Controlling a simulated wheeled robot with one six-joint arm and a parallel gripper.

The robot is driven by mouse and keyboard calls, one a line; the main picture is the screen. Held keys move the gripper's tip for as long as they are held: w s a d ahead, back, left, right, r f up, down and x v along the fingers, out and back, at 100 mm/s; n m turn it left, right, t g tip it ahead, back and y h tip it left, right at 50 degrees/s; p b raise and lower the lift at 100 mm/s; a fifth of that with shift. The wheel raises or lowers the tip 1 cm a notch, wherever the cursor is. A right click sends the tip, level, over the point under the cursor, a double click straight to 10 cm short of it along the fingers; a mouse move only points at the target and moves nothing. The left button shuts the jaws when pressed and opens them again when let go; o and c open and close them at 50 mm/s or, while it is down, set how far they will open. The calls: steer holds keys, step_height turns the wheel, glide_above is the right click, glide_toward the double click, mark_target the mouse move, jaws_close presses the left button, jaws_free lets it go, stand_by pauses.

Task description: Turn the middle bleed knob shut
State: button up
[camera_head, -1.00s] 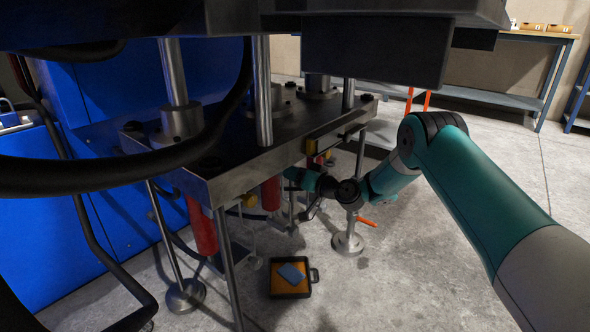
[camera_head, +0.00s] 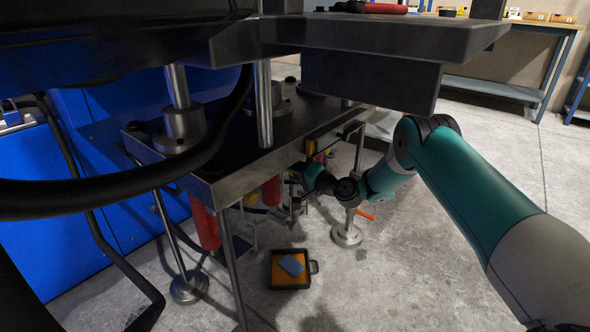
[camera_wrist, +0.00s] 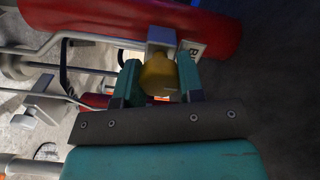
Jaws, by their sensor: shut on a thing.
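In the wrist view, a yellow bleed knob (camera_wrist: 157,76) sits on a grey metal block beside a red cylinder (camera_wrist: 140,18). My gripper (camera_wrist: 159,85) has its two teal fingers on either side of this knob and is shut on it. In the head view, my gripper (camera_head: 296,172) reaches in under the press plate, just right of the middle red cylinder (camera_head: 271,191). The held knob is hidden there, but by its place it appears to be the middle one. Another yellow knob (camera_head: 250,199) shows near the left red cylinder (camera_head: 204,222).
The steel press plate (camera_head: 236,177) hangs close above my gripper. Metal rods and brackets (camera_wrist: 40,105) crowd the left of the wrist view. A post with a round foot (camera_head: 346,235) stands nearby.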

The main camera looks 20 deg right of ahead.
stand_by(0.4)
steer(key=o, duration=0.9)
steer(key=shift+b+v, duration=7.1)
steer(key=shift+v, duration=1.65)
